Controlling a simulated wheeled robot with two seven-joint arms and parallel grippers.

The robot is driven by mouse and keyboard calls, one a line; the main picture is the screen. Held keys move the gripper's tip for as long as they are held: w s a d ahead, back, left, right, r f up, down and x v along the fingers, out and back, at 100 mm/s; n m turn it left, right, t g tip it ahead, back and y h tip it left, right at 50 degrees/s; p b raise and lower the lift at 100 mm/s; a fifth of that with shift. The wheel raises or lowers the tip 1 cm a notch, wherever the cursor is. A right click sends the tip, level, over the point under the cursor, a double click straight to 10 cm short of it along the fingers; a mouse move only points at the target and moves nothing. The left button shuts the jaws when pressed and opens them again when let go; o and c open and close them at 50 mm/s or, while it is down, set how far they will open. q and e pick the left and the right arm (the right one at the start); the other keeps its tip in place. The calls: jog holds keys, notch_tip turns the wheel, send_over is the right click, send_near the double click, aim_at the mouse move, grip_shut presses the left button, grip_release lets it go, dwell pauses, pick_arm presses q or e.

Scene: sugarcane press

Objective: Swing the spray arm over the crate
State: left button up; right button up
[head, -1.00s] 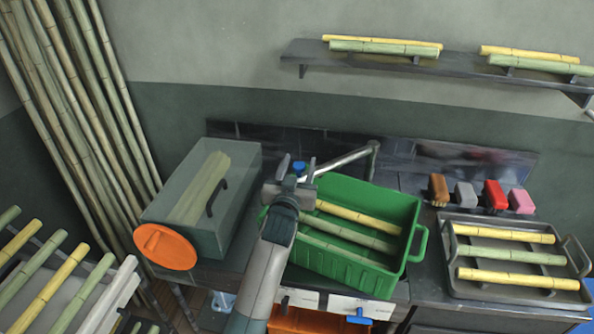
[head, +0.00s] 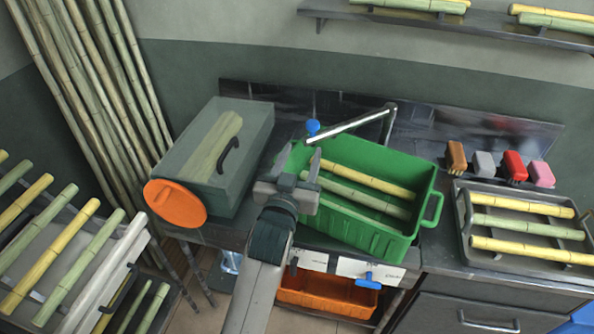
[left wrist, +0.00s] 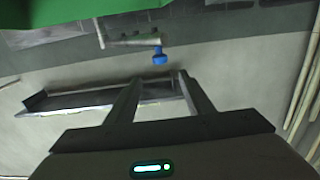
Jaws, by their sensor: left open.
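The spray arm (head: 350,126) is a grey metal pipe on a post behind the green crate. It points left and slants across the crate's back rim in the head view. Its blue knob (head: 313,127) is at the free left end. The green crate (head: 372,235) holds several yellow and green canes. My left gripper (head: 299,157) is open and empty, in front of the knob and apart from it, over the crate's left end. In the left wrist view the blue knob (left wrist: 160,57) shows beyond the open fingers (left wrist: 160,78). My right gripper is not in view.
A clear box (head: 195,150) with an orange round lid (head: 176,204) stands left of the crate. A grey tray (head: 470,245) of canes and several brushes (head: 514,166) are at the right. An orange bin (head: 325,297) sits below. A shelf (head: 440,26) is above.

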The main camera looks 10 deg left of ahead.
pick_arm(q)
jog(key=shift+s+b, duration=0.3)
jog(key=shift+s, duration=1.55)
jog(key=shift+c, duration=0.6)
